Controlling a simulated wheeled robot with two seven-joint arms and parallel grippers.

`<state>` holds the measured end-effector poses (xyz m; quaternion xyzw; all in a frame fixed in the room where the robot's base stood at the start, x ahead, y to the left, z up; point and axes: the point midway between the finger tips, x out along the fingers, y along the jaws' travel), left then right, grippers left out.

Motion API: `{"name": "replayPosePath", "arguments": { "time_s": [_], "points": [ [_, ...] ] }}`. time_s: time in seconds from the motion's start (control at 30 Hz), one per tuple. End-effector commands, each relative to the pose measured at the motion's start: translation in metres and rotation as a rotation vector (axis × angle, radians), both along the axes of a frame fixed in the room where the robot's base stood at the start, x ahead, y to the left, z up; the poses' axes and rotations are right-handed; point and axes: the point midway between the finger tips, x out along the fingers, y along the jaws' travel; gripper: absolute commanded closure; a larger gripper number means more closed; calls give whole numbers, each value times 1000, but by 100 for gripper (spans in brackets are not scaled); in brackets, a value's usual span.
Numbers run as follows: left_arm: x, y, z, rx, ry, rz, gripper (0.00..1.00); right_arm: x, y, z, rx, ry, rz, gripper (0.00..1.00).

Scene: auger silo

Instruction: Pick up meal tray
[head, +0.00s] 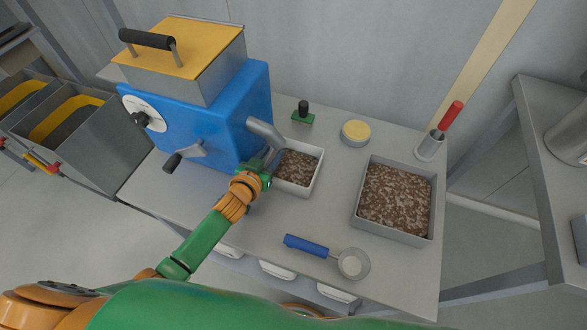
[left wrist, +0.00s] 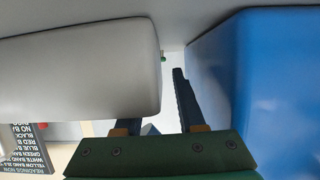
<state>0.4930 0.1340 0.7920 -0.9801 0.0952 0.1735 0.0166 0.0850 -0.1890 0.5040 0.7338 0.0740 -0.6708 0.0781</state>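The meal tray is a small white tray (head: 318,176) with brown meal in it, standing on the bench under the blue machine's grey spout. My left gripper (head: 268,162) is at the tray's left side, between it and the machine. In the left wrist view the gripper (left wrist: 155,105) is open, with a gap between its fingers. A large pale surface (left wrist: 80,70), seemingly the tray, hides most of one finger; the other finger stands clear beside the blue machine (left wrist: 265,80). I cannot tell whether either finger touches the tray. My right gripper is not in view.
The blue machine (head: 245,110) with a yellow lid and crank stands close left. A larger meal-filled tray (head: 432,205) is at right. A blue-handled scoop (head: 308,246), round yellow-topped tin (head: 356,132), green stamp-like item (head: 303,117) and red-handled tool (head: 450,116) are also on the bench.

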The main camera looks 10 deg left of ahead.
Motion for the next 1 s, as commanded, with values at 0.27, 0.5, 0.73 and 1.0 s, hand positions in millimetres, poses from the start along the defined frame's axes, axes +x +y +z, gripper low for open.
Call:
{"name": "replayPosePath", "arguments": {
  "time_s": [0.27,0.5,0.73,1.0],
  "points": [
    [-1,0,0,1,1,1,100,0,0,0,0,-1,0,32],
    [-1,1,0,1,1,1,100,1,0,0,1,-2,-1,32],
    [-1,1,0,1,1,1,100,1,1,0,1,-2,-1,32],
    [-1,1,0,1,1,1,100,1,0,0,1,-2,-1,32]
  ]
}}
